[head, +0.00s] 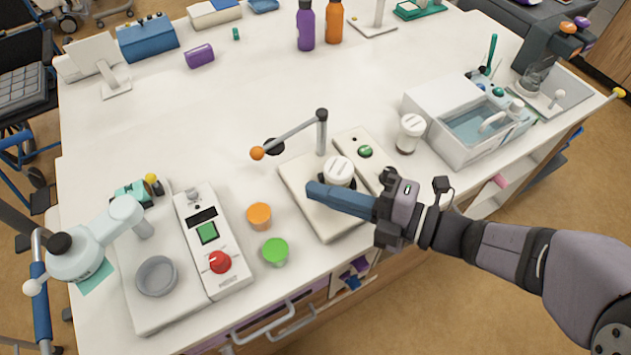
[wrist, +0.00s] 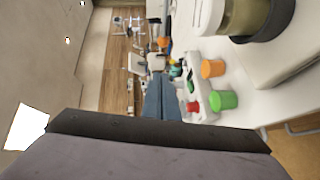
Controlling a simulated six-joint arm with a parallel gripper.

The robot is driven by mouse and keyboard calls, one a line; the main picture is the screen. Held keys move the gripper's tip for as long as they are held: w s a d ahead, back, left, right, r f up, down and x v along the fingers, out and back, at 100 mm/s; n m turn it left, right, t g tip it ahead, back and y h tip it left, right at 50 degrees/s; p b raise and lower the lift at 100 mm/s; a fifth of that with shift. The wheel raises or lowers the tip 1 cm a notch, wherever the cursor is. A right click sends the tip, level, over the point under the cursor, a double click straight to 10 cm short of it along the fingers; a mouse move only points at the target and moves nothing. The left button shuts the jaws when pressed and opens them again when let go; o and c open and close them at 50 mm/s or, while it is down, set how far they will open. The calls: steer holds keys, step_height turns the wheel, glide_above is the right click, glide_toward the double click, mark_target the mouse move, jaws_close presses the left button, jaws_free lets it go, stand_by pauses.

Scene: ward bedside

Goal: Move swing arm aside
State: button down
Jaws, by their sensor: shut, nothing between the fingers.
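The swing arm (head: 292,131) is a thin grey bar on an upright post at the back of a white base plate (head: 325,225). Its orange ball end (head: 257,153) points left, out past the plate's edge, and a dark round part sits beside the ball. A white-lidded jar (head: 338,170) stands on the plate, clear of the bar. My gripper (head: 312,190) is shut and empty, its blue fingers pointing left in front of the jar and hiding part of it. The fingertips also show in the wrist view (wrist: 160,82), near the jar (wrist: 243,16). I cannot tell whether they touch it.
An orange cup (head: 259,216) and a green cup (head: 274,251) stand left of the plate. A control box (head: 212,240) with green and red buttons is further left. Another lidded jar (head: 410,133) and a water basin (head: 470,125) are right.

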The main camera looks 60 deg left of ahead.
mark_target(253, 155)
steer(key=w+a+p+x, duration=0.1)
steer(key=w+p+x, duration=0.1)
steer(key=x, duration=0.9)
steer(key=shift+a+f, duration=0.25)
steer(key=shift+a, duration=0.25)
steer(key=shift+s+a+r+p, duration=0.1)
steer(key=shift+s+a+p, duration=0.2)
steer(key=shift+a+p, duration=0.25)
steer(key=shift+s+a+p, duration=0.3)
steer(key=shift+a, duration=0.5)
steer(key=shift+d, duration=0.1)
